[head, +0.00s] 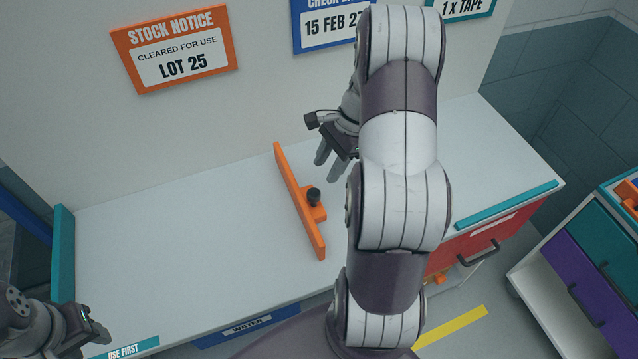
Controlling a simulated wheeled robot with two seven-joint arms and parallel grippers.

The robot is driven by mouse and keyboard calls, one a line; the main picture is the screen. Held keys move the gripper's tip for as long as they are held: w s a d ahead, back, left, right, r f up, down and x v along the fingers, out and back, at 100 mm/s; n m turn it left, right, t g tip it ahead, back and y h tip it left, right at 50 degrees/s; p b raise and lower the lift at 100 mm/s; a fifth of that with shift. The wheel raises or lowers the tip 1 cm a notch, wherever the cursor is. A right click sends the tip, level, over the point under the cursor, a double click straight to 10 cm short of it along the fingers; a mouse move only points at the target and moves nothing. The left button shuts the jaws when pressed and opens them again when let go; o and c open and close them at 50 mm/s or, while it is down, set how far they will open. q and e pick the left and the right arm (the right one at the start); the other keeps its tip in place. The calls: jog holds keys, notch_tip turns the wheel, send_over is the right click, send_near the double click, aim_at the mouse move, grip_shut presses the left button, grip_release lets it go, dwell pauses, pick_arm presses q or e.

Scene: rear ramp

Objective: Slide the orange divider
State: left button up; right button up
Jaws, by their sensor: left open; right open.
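The orange divider (289,189) stands on the white counter (180,245), running from the wall side towards the front edge. A black knob (313,196) sits on an orange block on its right side. My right gripper (328,160) is open, above and to the right of the divider's far half, apart from the knob. Its arm crosses the middle of the view and hides part of the counter. My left gripper (92,328) is at the lower left by the counter's front edge, open and empty, partly cut off by the frame.
A teal end panel (63,262) closes the counter's left end. A teal strip (505,204) lies along the right front edge. Signs, including a stock notice (175,48), hang on the wall. A drawer cabinet (590,265) stands at the right. The counter left of the divider is clear.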

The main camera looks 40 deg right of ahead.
jog(key=p+v, duration=0.2)
jog(key=v, duration=0.2)
jog(key=shift+d+r, duration=0.1)
jog(key=shift+r, duration=0.15)
